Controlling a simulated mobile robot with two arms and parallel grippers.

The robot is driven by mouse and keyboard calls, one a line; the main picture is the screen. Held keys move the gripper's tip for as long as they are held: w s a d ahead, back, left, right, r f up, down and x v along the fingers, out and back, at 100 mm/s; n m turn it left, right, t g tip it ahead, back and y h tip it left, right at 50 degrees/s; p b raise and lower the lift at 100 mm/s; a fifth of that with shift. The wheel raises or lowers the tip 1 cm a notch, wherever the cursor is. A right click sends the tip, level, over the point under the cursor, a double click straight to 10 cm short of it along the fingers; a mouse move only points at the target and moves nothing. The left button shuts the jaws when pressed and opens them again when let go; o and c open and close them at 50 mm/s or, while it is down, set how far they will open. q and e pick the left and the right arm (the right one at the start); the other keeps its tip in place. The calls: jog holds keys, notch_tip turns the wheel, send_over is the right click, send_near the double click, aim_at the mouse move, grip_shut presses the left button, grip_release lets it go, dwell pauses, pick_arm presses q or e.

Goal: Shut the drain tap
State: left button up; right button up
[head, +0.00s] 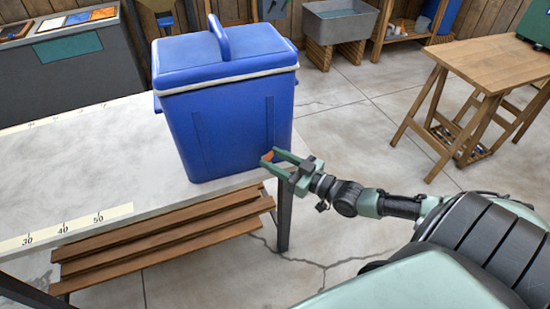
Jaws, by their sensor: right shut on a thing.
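A blue cooler box (235,125) with a blue lid, a pale seam and a raised handle stands upright at the right end of the grey table. My right gripper (268,157) is at the lower right side of the cooler. Its green fingers are shut on a small orange piece (267,155), which looks like the drain tap. The fingers hide most of the tap, so I cannot tell how its lever is turned. My left gripper is not in view.
The cooler stands on a grey table (90,165) with a numbered scale strip (65,229) and a slatted wooden shelf (165,238) below. A wooden table (490,65) stands at the right. A grey sink (340,22) is at the back. The floor between is clear.

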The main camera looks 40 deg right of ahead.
jog(key=m+h+p, duration=0.1)
jog(key=h+p, duration=0.1)
jog(key=p, duration=0.1)
jog(key=m+h+p, duration=0.2)
jog(key=p, duration=0.1)
jog(key=a+m+t+h+p, duration=0.1)
jog(key=h+p, duration=0.1)
jog(key=p, duration=0.1)
jog(key=shift+r, duration=0.25)
jog(key=h, duration=0.1)
jog(key=m+h+p, duration=0.1)
jog(key=shift+a+f+m+h+p, duration=0.1)
jog(key=shift+a+m+h+p, duration=0.05)
jog(key=shift+m+h+p, duration=0.15)
jog(key=shift+a+f+m+g+h+p, duration=0.15)
jog(key=shift+m+g+h+p, duration=0.15)
jog(key=shift+m+h+p, duration=0.6)
jog(key=shift+h+b, duration=0.3)
jog(key=shift+h, duration=0.2)
jog(key=o, duration=1.1)
jog(key=shift+s, duration=0.1)
